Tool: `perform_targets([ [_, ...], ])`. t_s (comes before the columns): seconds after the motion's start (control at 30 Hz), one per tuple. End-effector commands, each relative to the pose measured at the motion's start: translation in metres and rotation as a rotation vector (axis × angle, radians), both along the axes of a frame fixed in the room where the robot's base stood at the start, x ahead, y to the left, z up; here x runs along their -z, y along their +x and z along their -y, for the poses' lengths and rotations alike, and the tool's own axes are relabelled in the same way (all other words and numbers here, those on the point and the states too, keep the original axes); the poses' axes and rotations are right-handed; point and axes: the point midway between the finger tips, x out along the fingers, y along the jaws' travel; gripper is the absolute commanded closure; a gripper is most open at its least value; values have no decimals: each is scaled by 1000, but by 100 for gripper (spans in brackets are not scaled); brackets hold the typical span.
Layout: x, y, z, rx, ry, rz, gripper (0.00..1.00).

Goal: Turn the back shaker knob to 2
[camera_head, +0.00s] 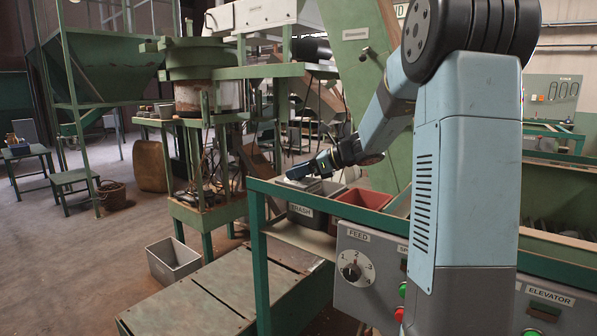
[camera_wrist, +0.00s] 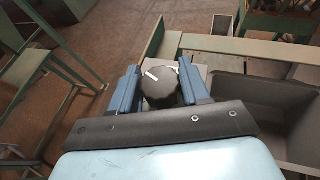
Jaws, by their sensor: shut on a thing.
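A round black knob (camera_wrist: 158,90) with a white pointer line shows in the wrist view. Its pointer slants toward the upper left of that picture. My gripper (camera_wrist: 158,84) is shut on this knob, with one blue finger on each side. In the head view, my gripper (camera_head: 300,171) is at the far end of the bin stand, and the held knob cannot be made out there. No label or number for the held knob is readable, so its setting cannot be told.
A TRASH bin (camera_head: 301,216) and a red bin (camera_head: 363,198) stand in the green frame. A grey box (camera_head: 174,262) is on the floor. Open floor lies at left.

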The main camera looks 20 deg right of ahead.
Motion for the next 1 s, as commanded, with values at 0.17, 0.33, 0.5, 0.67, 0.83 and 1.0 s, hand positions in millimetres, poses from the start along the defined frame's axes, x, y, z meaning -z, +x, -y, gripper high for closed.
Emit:
perform_targets([
  [0.17,0,0,1,1,0,0,82],
  [0.33,0,0,0,19,-2,1,85],
  [0.5,-1,0,0,92,-1,1,85],
  [0.67,0,0,1,102,-1,1,85],
  [0.83,0,0,1,102,-1,1,48],
  [1.0,0,0,1,101,-1,1,33],
])
